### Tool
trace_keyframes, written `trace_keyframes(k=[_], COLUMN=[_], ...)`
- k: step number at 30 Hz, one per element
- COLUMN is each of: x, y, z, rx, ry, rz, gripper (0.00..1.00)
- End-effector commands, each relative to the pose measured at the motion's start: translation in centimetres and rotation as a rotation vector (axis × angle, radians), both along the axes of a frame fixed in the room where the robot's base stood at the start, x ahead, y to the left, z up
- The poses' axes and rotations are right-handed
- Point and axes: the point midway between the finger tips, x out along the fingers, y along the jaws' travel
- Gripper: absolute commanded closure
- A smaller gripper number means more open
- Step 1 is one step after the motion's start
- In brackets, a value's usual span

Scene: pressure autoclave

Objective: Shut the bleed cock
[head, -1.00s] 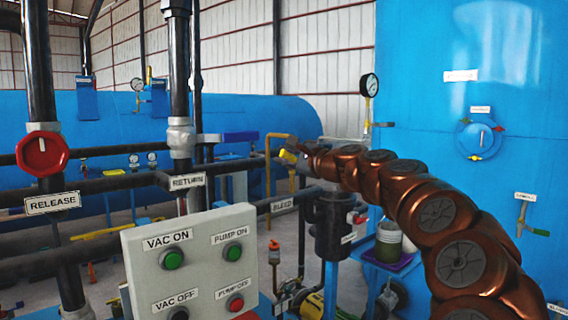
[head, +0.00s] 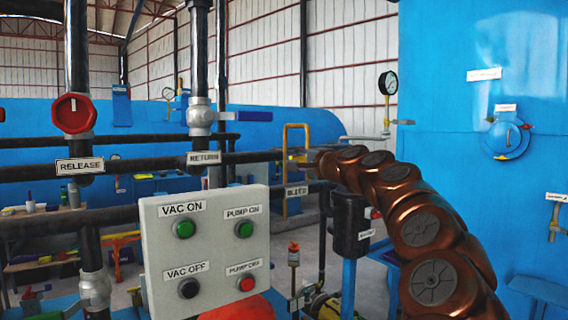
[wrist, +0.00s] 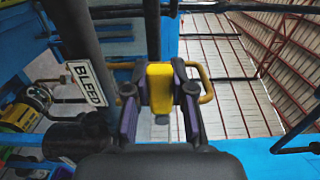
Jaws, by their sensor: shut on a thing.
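The bleed cock's yellow handle (wrist: 160,92) stands upright in the middle of the wrist view, between the two fingers of my gripper (wrist: 160,74). The gripper is shut on it. The BLEED label (wrist: 86,84) hangs on the dark pipe just to the left. In the head view the BLEED label (head: 297,191) is below and left of my gripper (head: 306,161), which reaches in from the right at the dark pipe. The handle cannot be made out there. The cock's body is mostly hidden.
A yellow bent pipe (head: 296,126) rises behind my gripper. A grey control box (head: 205,240) with several buttons stands at front left. The red RELEASE wheel (head: 74,113) is at far left. A black cylindrical fitting (head: 349,222) sits just below my arm. A blue tank (head: 450,180) fills the right.

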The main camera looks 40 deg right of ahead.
Motion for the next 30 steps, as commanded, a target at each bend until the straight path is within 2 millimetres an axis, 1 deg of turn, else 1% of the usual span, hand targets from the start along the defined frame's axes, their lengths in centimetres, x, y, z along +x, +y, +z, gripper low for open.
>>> trace_keyframes(k=[1,11,12,19,30], x=[0.00,0.01,0.02,0.04,-0.26], y=[-0.03,-0.07,-0.07,0.01,-0.01], z=[-0.36,-0.44,-0.45,-0.31,-0.17], rx=[-0.005,-0.008,-0.008,-0.007,-0.006], ry=[0.007,0.009,0.009,0.006,0.003], rz=[0.002,0.001,0.001,0.001,-0.001], gripper=[1.00,1.00,0.74,0.50,0.50])
